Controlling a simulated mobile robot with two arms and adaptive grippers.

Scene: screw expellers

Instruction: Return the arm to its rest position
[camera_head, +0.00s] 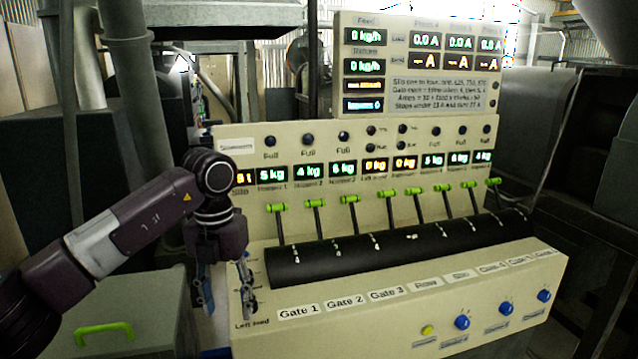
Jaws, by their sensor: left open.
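My left arm comes in from the left, and its gripper (226,290) hangs pointing down at the left end of the control console (420,265). Its two fingers are apart with nothing seen between them. The right finger overlaps the console's left front, just above the "Left feed" label. I cannot tell whether it touches the panel. My right gripper is not in view.
A row of green-topped levers (349,199) rises from a black drum (400,245) on the console. Blue knobs (462,322) and a yellow button (427,330) sit on its front. A grey box with a green handle (104,328) stands at lower left. Dark machinery stands at right.

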